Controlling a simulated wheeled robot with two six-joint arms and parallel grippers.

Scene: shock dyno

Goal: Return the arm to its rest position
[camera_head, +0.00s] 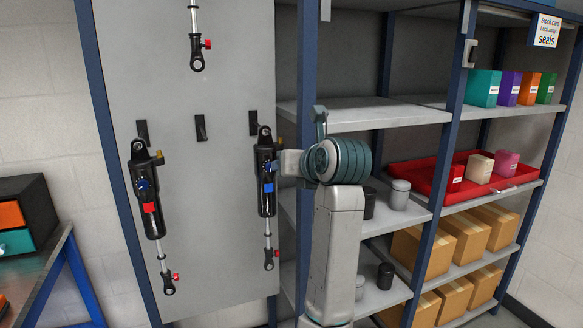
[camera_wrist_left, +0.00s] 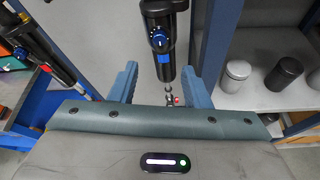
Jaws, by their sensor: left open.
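My left gripper (camera_head: 272,175) is open in front of the grey panel, at the body of a black shock (camera_head: 266,185). In the left wrist view, its blue fingers stand apart (camera_wrist_left: 158,90), with that shock (camera_wrist_left: 158,40) showing between them. The shock has a blue knob and blue band and hangs upright at a hook on the panel. I cannot tell whether a finger touches it. My grey left arm rises at the middle of the head view, before the shelves. My right gripper is not in view.
A second shock (camera_head: 147,190) with a red band hangs tilted to the left, and another (camera_head: 196,45) hangs above. An empty hook (camera_head: 201,128) sits between. Blue-posted shelves (camera_head: 400,112) with canisters (camera_head: 399,195), a red tray (camera_head: 440,190) and cartons stand close on the right.

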